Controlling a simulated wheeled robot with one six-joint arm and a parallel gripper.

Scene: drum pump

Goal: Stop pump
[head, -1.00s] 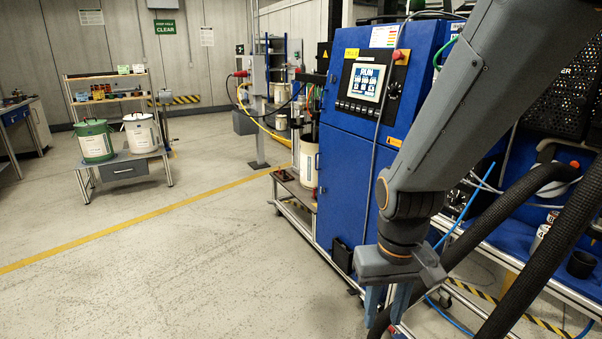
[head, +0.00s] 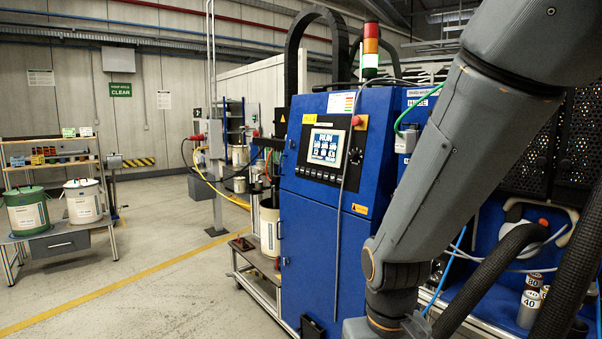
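The blue pump cabinet (head: 310,235) stands at the centre. Its tilted control panel holds a lit screen (head: 325,148) showing "RUN" above smaller readouts, with a row of small buttons (head: 318,175) below. A red mushroom button (head: 357,121) on a yellow plate sits at the panel's upper right. A stack light (head: 370,50) with red, orange and green segments stands on top; I cannot tell which is lit. My gripper (head: 385,328) is at the bottom edge, in front of and well below the panel. Its fingers are cut off by the frame, so its opening is hidden.
A thin grey cable (head: 343,200) hangs down the cabinet front. Thick black hoses (head: 485,275) pass at right. A white drum (head: 269,230) stands on a low cart left of the cabinet. Green (head: 27,212) and white (head: 83,202) drums stand far left. Floor between is clear.

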